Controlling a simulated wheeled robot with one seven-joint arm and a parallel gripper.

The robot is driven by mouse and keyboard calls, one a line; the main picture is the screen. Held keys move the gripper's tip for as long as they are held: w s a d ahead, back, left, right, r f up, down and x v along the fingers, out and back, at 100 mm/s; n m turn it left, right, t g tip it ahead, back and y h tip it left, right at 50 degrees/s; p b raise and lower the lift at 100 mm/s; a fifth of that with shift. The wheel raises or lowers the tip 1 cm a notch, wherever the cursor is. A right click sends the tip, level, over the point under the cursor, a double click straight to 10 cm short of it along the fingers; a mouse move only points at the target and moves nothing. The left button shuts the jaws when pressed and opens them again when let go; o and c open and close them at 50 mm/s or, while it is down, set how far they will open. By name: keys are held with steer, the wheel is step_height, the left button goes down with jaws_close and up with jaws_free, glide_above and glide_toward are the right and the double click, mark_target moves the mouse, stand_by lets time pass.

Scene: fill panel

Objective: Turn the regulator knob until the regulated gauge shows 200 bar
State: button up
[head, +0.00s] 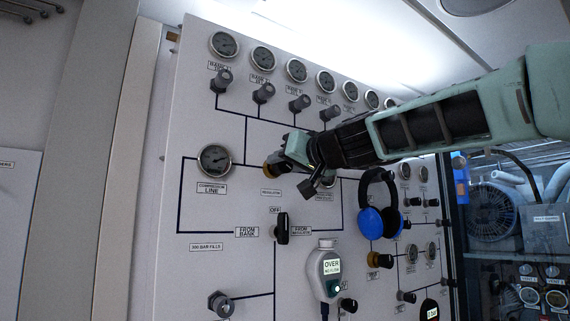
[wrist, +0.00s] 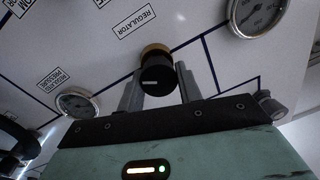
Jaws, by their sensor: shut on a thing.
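The regulator knob (wrist: 154,79) is black with a brass collar and sits between my gripper's two fingers in the wrist view. My gripper (wrist: 158,86) is shut on it. In the head view this gauge (head: 329,182) is mostly hidden behind my gripper.
The compressor line gauge (head: 214,160) is left of the knob. A black selector (head: 282,228) stands upright below, under the OFF label. A handheld meter (head: 326,272) reads OVER. Blue headphones (head: 378,212) hang at the right. Bank valve knobs (head: 264,93) line the panel above.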

steer(key=m+b, duration=0.1)
steer(key=m, duration=0.2)
steer(key=shift+w+d+f, duration=0.1)
steer(key=shift+d+f, duration=0.05)
steer(key=m, duration=0.5)
steer(key=shift+t+b, duration=0.3)
steer(key=shift+b, duration=0.1)
steer(key=m, duration=0.4)
steer(key=shift+f+m, duration=0.1)
steer(key=shift+m, duration=0.3)
steer(key=shift+f+m+t, duration=0.15)
steer(key=shift+m+t, duration=0.15)
steer(key=shift+m, duration=1.3)
steer(key=o, duration=1)
steer(key=shift+d, duration=0.1)
steer(key=b+v, duration=0.5)
steer(key=v, duration=1.2)
steer(key=shift+s, duration=0.25)
